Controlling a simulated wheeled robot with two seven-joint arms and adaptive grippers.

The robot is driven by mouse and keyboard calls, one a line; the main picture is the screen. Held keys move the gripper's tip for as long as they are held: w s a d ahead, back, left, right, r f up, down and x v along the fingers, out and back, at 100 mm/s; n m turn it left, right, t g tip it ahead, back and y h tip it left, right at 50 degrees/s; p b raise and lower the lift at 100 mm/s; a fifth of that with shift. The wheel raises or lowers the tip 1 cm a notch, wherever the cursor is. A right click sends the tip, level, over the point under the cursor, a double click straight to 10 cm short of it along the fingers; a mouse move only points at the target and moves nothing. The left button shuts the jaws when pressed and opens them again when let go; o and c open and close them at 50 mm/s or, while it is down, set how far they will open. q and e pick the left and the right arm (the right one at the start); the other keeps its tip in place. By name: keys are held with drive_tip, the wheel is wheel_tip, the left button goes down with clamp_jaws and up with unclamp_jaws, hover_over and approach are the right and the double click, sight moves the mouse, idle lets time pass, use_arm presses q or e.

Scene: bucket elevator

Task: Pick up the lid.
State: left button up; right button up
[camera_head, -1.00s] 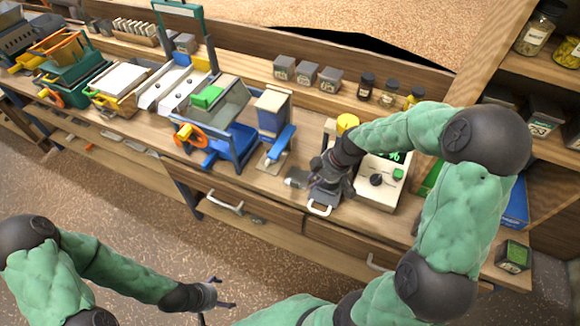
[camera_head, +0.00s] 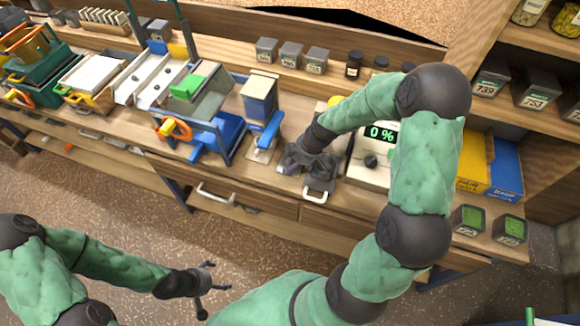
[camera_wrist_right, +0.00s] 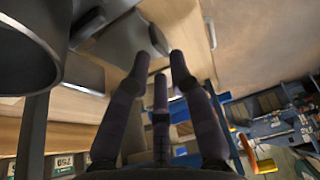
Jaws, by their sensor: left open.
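I cannot clearly make out a lid. My right gripper (camera_head: 300,166) is low over the workbench, beside a grey part with a pale handle (camera_head: 319,194) at the bench's front edge. In the right wrist view its fingers (camera_wrist_right: 160,64) are apart, with nothing seen gripped between them. A grey metal piece with a rounded end (camera_wrist_right: 143,38) lies just beyond the fingertips; I cannot tell whether they touch. A dark grey round vessel (camera_wrist_right: 28,62) is at the left of that view. My left gripper (camera_head: 212,278) is open and empty over the floor.
A white device reading 0 % (camera_head: 375,165) stands right of my right gripper. A blue lever unit (camera_head: 262,115) and the blue machine with an orange wheel (camera_head: 215,130) stand to its left. Grey boxes and jars line the back ledge. Drawer handles (camera_head: 216,194) stick out in front.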

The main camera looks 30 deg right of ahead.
drive_tip(key=x, duration=0.4)
drive_tip(key=shift+b, duration=0.35)
clamp_jaws()
drive_tip(key=shift+d, duration=0.1)
drive_tip(key=shift+r, duration=0.15)
